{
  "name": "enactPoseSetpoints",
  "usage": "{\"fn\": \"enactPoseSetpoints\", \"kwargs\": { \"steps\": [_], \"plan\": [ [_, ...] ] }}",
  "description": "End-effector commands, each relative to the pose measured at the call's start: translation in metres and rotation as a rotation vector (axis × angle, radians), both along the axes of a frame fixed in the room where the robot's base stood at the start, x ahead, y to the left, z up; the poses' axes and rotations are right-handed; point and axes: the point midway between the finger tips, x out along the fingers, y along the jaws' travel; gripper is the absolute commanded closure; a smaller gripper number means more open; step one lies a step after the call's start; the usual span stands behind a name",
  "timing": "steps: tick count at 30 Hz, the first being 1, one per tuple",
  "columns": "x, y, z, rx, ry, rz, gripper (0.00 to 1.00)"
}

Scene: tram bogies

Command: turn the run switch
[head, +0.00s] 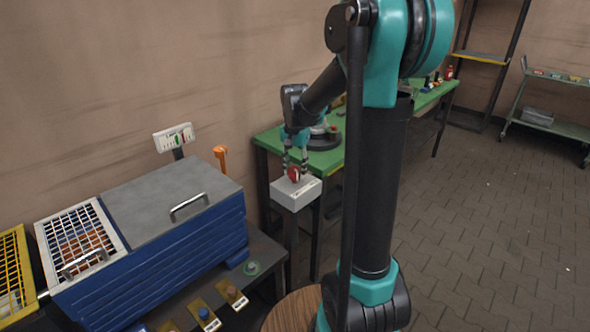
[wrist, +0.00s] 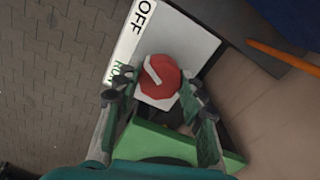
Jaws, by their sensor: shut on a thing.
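In the wrist view the red knob (wrist: 160,78) has a white pointer stripe slanting toward the upper left. A white label strip (wrist: 130,45) beside it reads OFF at the upper end and RUN at the lower end. The stripe's upper end lies between the two words. My gripper (head: 295,166) comes down from above, with its fingers shut on opposite sides of the knob. The fingers partly hide the RUN word.
A green bench (head: 268,137) stands just behind the switch post. A blue cabinet (head: 190,242) with a grey lid (head: 165,192) stands to the left. An orange lever (head: 221,158) rises behind it. Open paved floor (head: 480,240) lies to the right.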

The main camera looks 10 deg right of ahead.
Motion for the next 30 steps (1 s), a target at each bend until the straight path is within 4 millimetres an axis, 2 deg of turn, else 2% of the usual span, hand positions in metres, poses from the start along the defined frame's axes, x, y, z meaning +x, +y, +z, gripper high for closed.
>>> {"fn": "enactPoseSetpoints", "kwargs": {
  "steps": [12, 29, 30],
  "plan": [
    [0.0006, 0.0001, 0.0003, -0.001, -0.001, -0.197, 0.89],
    [0.0006, 0.0001, 0.0003, 0.000, -0.001, -0.228, 0.89],
    [0.0006, 0.0001, 0.0003, 0.000, -0.001, -0.228, 0.58]
  ]
}}
